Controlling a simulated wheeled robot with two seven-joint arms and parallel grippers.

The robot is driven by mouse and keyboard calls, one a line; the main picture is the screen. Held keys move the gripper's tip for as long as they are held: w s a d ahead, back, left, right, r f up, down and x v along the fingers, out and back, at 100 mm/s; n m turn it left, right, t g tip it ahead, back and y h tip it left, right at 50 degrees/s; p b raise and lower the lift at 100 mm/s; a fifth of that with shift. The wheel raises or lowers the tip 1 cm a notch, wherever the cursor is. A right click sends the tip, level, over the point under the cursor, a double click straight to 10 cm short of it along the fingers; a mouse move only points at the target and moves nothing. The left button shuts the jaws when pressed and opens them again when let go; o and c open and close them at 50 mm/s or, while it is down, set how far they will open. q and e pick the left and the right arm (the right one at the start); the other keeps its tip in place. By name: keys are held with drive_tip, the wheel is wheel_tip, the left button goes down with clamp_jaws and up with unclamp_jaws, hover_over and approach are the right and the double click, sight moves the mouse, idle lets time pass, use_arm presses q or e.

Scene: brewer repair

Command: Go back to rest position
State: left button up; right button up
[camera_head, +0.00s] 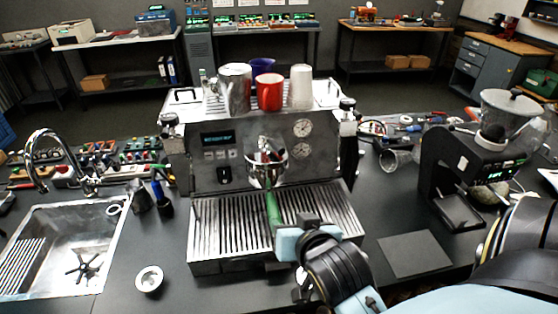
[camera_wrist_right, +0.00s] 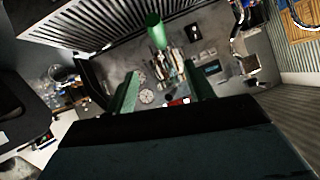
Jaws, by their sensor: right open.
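The espresso machine (camera_head: 262,150) stands in the middle of the counter, with a metal portafilter (camera_head: 267,172) at its front. My right gripper (camera_head: 272,208) is in front of the machine, over the slatted drip tray (camera_head: 220,228). In the right wrist view its two green fingers (camera_wrist_right: 163,80) are apart with nothing clamped between them. A green handle (camera_wrist_right: 155,32) shows above and beyond the fingers there, pointing toward the camera. In the head view I cannot tell how much of the green is finger and how much is handle. My left gripper is not in view.
Cups and a metal pitcher (camera_head: 234,88) stand on top of the machine. A coffee grinder (camera_head: 470,165) is at the right beside a dark mat (camera_head: 415,254). A sink (camera_head: 68,250) is at the left, and a small round metal cup (camera_head: 149,279) stands near the front edge.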

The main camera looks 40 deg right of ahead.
drive_tip(key=shift+f, duration=0.1)
drive_tip(key=s+a+f+n+g+y, duration=0.2)
drive_tip(key=s+a+f+n+g, duration=0.15)
drive_tip(key=s+f, duration=0.25)
drive_tip(key=s+a+f+n+g+y, duration=0.2)
drive_tip(key=s+a+f+n+g, duration=0.1)
drive_tip(key=s+f+n+g, duration=0.3)
wheel_tip(320, 180, down, 33)
drive_tip(key=s+b, duration=0.2)
drive_tip(key=b, duration=0.8)
drive_tip(key=s+d+f+b, duration=0.1)
drive_tip(key=s+f+b, duration=0.3)
drive_tip(key=s+f, duration=0.4)
drive_tip(key=s+d+f+b, duration=0.2)
drive_tip(key=s+f, duration=0.6)
drive_tip(key=f, duration=0.8)
drive_tip(key=shift+s+d+m+g+b, duration=0.2)
drive_tip(key=shift+m+g+b, duration=0.2)
drive_tip(key=shift+b, duration=0.55)
